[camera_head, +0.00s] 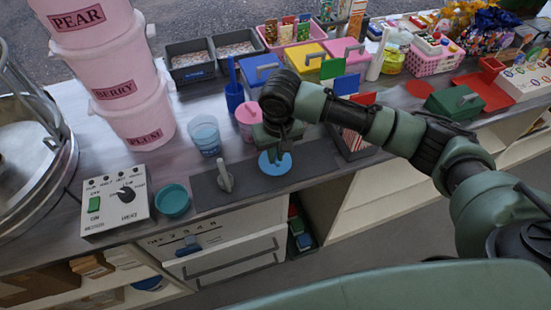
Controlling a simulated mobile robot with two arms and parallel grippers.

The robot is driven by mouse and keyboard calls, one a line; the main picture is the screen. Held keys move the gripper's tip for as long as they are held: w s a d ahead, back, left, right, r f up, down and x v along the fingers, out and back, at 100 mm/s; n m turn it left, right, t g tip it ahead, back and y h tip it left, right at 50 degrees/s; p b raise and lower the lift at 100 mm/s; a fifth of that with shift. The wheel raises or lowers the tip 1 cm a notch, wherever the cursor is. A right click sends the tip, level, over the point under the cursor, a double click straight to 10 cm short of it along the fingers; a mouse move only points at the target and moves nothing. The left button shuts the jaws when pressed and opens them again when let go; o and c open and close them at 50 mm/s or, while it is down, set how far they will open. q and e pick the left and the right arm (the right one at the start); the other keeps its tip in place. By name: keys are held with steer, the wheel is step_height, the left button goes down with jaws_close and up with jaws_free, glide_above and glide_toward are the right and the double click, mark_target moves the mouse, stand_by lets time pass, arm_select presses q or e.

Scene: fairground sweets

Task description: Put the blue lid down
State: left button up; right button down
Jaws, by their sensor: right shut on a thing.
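The blue lid (267,168) is a small light-blue disc at the right part of the dark grey mat (206,197) near the counter's front edge. My right gripper (279,154) comes down over it from above and is shut on it, hiding part of its middle. The lid looks level and at or just over the mat; I cannot tell whether it touches. My left gripper is not in view.
A grey upright handle (225,178) stands on the mat left of the lid. A translucent blue cup (205,137), a pink cup (247,115) and a teal bowl (172,201) are close by. A control box (117,202) and stacked pink tubs (137,120) stand left.

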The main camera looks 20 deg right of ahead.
mark_target(276, 161)
steer(key=shift+f, duration=1.4)
steer(key=shift+f, duration=0.15)
steer(key=c, duration=1.5)
jaws_free()
steer(key=r, duration=0.4)
steer(key=s+r, duration=0.1)
steer(key=r, duration=0.7)
steer(key=shift+s+r+b, duration=0.15)
steer(key=shift+s+b, duration=0.1)
steer(key=shift+b, duration=0.05)
